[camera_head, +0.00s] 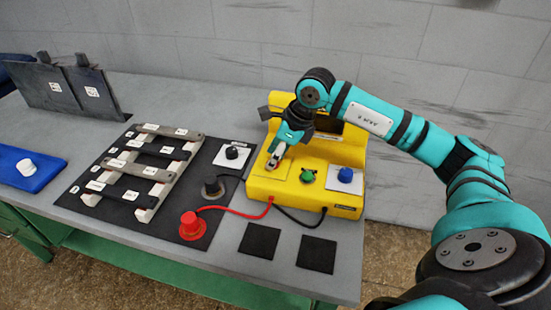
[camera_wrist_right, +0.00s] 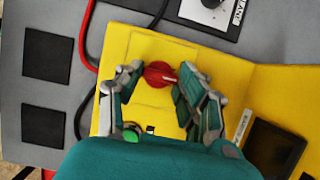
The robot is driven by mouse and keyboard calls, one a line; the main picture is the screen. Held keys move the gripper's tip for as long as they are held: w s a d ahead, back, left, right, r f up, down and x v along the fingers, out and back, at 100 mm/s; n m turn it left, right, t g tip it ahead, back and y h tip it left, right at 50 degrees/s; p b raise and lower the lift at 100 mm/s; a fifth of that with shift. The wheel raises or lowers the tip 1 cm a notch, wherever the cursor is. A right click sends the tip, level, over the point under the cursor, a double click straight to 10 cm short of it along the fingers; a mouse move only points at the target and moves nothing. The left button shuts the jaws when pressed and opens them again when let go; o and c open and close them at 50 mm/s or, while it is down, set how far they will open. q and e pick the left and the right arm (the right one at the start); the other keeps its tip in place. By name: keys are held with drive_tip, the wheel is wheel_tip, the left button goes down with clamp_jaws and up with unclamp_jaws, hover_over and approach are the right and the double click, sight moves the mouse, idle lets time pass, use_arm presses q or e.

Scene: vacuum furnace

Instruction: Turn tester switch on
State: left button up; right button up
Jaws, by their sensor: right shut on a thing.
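The yellow tester (camera_head: 330,150) stands at the right part of the table. Its front panel carries a green knob (camera_head: 307,175) and a blue knob (camera_head: 345,174). A red switch knob (camera_wrist_right: 158,74) sits on the yellow panel in the right wrist view; in the head view my gripper hides it. My right gripper (camera_head: 271,163) reaches down over the left part of the tester panel. In the wrist view its fingers (camera_wrist_right: 160,80) are on either side of the red knob, shut on it. My left gripper is not in view.
Left of the tester, a dark mat holds a rack of grey bars (camera_head: 140,170), a red plug (camera_head: 192,226) and a black knob (camera_head: 232,153). Red and black cables run to the tester. Two black squares (camera_head: 260,241) lie in front. A blue tray (camera_head: 25,170) is far left.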

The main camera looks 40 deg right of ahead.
drive_tip(key=m+h+b, duration=0.1)
drive_tip(key=m, duration=0.1)
drive_tip(key=m+t+h+b, duration=0.1)
drive_tip(key=m, duration=0.2)
drive_tip(key=shift+a+m+b, duration=0.15)
drive_tip(key=shift+m+b, duration=0.15)
drive_tip(key=shift+r, duration=0.1)
idle(0.3)
drive_tip(key=o, duration=1.2)
drive_tip(key=shift+c, duration=0.2)
drive_tip(key=shift+s+r, duration=0.1)
drive_tip(key=shift+r, duration=0.05)
drive_tip(key=v, duration=1.1)
drive_tip(key=shift+s+r, duration=0.2)
drive_tip(key=shift+r, duration=0.05)
